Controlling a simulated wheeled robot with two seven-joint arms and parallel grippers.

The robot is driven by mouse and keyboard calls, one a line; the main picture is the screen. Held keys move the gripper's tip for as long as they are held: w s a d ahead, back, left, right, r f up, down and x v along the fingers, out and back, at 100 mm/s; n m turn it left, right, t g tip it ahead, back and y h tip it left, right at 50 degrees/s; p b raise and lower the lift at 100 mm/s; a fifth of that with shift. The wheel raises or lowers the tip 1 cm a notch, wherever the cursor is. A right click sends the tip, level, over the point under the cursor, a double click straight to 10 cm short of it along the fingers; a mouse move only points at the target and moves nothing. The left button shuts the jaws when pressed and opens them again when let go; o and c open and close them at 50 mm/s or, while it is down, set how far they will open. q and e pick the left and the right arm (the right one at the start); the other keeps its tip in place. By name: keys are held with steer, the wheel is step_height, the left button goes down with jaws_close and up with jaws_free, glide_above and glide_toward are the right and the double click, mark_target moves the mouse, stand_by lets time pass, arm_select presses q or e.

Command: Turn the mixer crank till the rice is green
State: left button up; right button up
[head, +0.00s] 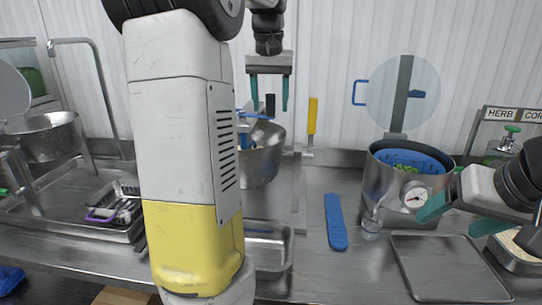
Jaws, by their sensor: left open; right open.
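The mixer's metal bowl (262,165) stands at the middle of the counter, with blue paddle parts inside. Its left side is hidden behind my arm, and no rice shows inside. An upright yellow handle (312,117), which looks like the crank grip, stands to the right of the bowl on a grey bracket. My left gripper (270,98) points down above the bowl, up and to the left of the yellow handle. My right gripper (453,220) is open at the right, in front of the steamer pot.
A pot (390,190) with a blue basket, green pieces and a dial stands at the right. A blue spatula (336,222), a small clear bottle (371,224), a flat tray (448,268) and a pale-filled bin (517,247) lie nearby. A sink with a utensil basket is at left.

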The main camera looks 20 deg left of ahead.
arm_select(q)
steer(key=shift+f, duration=0.65)
steer(key=shift+r, duration=0.1)
steer(key=shift+r, duration=0.4)
steer(key=c, duration=1.2)
